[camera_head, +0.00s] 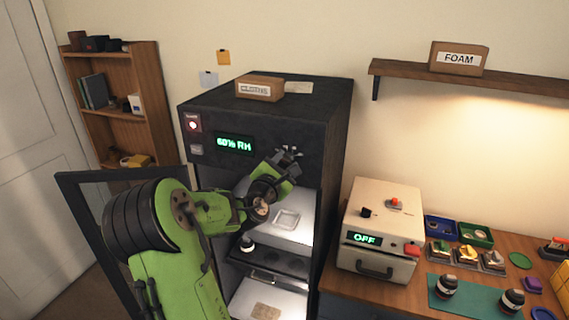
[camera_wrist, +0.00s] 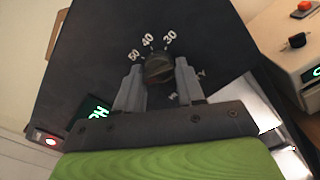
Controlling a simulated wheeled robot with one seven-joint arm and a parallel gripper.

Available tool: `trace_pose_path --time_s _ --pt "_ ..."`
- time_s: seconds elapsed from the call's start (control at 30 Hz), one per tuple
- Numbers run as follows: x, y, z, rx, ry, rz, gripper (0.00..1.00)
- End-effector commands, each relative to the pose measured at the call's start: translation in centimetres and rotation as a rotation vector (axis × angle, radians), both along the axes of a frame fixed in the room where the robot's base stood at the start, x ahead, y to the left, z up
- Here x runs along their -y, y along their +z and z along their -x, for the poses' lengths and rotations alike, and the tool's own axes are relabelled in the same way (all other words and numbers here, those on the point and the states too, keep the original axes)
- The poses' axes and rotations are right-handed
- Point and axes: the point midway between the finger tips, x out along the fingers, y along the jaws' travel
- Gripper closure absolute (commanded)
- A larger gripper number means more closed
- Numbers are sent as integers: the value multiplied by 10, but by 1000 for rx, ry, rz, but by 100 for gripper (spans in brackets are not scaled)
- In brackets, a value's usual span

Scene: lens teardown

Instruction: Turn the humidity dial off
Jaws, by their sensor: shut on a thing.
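The humidity dial (camera_wrist: 158,68) is a dark round knob on the upper front of the black cabinet (camera_head: 328,130). In the wrist view, the marks 30, 40 and 50 show above it, and more marks at its lower right are partly hidden. My gripper (camera_wrist: 158,75) has its two grey fingers on either side of the dial and is shut on it. In the head view, my gripper (camera_head: 287,156) is at the panel, and the dial is mostly hidden behind it. The green display (camera_head: 234,144) reads 60% RH.
The cabinet's door stands open at left, with lit shelves (camera_head: 285,265) inside. A red-lit switch (camera_head: 193,123) is on the panel. To the right, a beige box (camera_head: 385,205) showing OFF and several small parts sit on a wooden bench (camera_head: 400,300).

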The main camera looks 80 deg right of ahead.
Motion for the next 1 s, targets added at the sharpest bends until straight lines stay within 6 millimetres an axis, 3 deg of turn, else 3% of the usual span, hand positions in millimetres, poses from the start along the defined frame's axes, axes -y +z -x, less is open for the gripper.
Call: trace_pose_path --time_s 0.03,0.07,0.2,0.47,0.57,1.0 --pt "0 -2 0 0 -1 -6 92" --pt "0 -2 0 -1 0 -5 57" --pt "0 -2 0 0 -1 -4 39" --pt "-1 -1 0 1 0 -1 39" --pt "-11 -2 -3 2 3 -2 39" --pt "-125 -5 -15 2 9 -7 39"
